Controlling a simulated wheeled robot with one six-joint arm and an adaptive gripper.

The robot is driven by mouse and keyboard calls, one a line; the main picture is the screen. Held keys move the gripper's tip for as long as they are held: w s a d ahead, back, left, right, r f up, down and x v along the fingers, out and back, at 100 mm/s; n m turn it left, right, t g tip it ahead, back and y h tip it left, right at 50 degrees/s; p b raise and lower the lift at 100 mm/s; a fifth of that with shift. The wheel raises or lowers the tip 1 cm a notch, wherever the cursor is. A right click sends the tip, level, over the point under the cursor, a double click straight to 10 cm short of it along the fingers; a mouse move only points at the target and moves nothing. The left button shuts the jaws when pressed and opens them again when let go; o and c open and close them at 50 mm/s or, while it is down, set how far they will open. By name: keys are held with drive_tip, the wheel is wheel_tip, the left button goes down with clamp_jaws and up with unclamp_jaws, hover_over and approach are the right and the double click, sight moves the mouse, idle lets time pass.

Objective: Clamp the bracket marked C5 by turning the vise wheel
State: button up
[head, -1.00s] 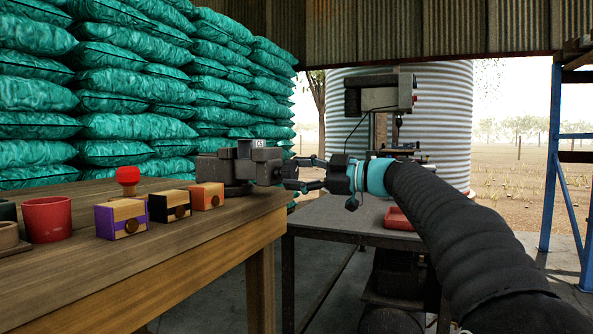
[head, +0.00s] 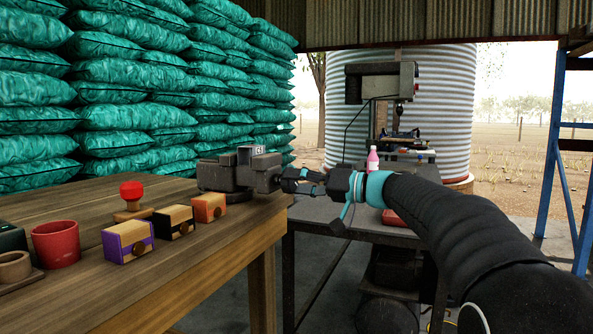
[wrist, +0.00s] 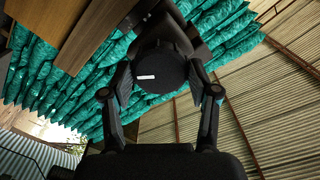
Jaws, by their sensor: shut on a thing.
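The dark vise (head: 222,174) sits at the far right end of the wooden bench. The bracket (head: 250,155), a grey block with a C5 label, stands between its jaws; I cannot tell whether the jaws touch it on both sides. The vise wheel (wrist: 160,70) is a dark round disc with a small white mark in the wrist view. In the head view, my gripper (head: 283,179) hides most of it. My gripper's fingers reach along both sides of the wheel and are shut on it, also in the wrist view (wrist: 160,90).
Purple (head: 128,241), black (head: 174,222) and orange (head: 209,207) faced blocks, a red-topped stamp (head: 131,192) and a red cup (head: 56,243) stand on the wooden bench (head: 210,270). A pink bottle (head: 373,161) stands on the grey table (head: 318,212) behind my arm.

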drive_tip(key=m+p, duration=0.1)
drive_tip(key=m, duration=0.1)
drive_tip(key=shift+r+m+p, duration=0.15)
drive_tip(key=shift+m+p, duration=0.25)
drive_tip(key=shift+f+m, duration=0.2)
drive_tip(key=shift+m, duration=0.4)
drive_tip(key=o, duration=1)
drive_tip(key=shift+d, duration=0.1)
drive_tip(key=o, duration=0.3)
drive_tip(key=shift+d, duration=0.15)
drive_tip(key=shift+a+r, duration=0.1)
drive_tip(key=shift+a, duration=0.1)
